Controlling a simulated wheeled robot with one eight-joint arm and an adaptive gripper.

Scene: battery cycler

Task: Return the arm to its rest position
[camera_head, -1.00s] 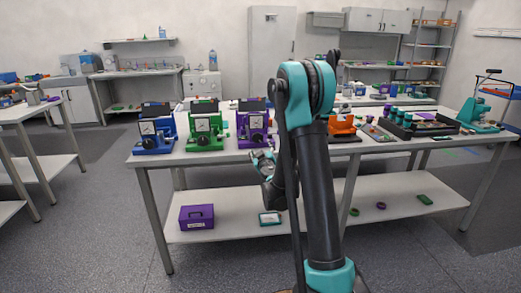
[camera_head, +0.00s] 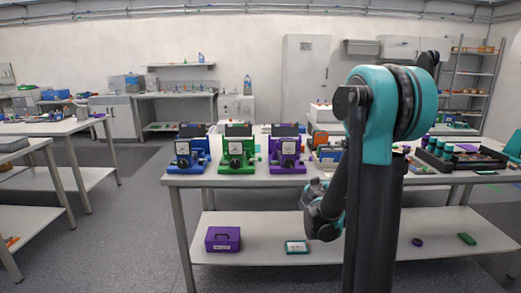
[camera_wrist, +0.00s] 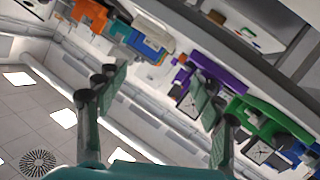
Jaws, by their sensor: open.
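My arm (camera_head: 385,150) stands folded in front of the bench in the head view, with its teal elbow raised high. My gripper (camera_head: 314,192) hangs low beside the upright link, near the bench's front edge, partly hidden by my own arm. In the wrist view my gripper (camera_wrist: 163,92) has its two fingers spread apart with nothing between them. The wrist view is tilted steeply, with the machines beyond the fingers.
The bench (camera_head: 235,180) holds blue (camera_head: 189,155), green (camera_head: 237,155) and purple (camera_head: 287,155) machines. A black tray (camera_head: 465,157) sits at right. A purple box (camera_head: 223,239) lies on the lower shelf (camera_head: 260,224). Floor at left is clear.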

